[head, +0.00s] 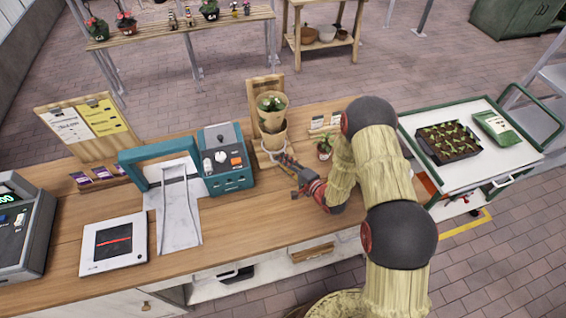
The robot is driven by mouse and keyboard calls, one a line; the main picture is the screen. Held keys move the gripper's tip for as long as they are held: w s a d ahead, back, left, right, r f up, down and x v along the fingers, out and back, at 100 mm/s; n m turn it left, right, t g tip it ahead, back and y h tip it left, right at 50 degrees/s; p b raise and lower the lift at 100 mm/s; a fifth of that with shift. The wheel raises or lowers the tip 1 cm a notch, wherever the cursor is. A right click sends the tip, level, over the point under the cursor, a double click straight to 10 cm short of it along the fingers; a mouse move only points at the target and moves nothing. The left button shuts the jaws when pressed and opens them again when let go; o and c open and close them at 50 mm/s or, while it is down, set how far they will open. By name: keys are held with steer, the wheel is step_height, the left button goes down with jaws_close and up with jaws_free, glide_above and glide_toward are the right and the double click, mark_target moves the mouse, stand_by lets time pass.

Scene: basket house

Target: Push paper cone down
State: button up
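A tan paper cone (272,106) with a green leafy plant in its top stands upright at a wooden stand (252,100) on the counter. A second tan, cup-like piece (274,139) is just below it; I cannot tell whether it is the same cone or a separate pot. A pale ring or wire base (273,151) is around its foot. My gripper (289,176) is low over the counter, in front and slightly right of the cone's base. It seems apart from the upper cone. Its fingers are small and dark, so their opening and any contact are unclear.
A teal machine (226,158) stands left of the cone, beside a teal-handled press (160,150). A small potted plant (324,148) is close to my gripper's right. A white cart (480,115) holds a seedling tray at right.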

steer(key=shift+w+a, duration=0.15)
steer(key=shift+w, duration=0.05)
steer(key=shift+c, duration=0.5)
jaws_close()
stand_by(0.4)
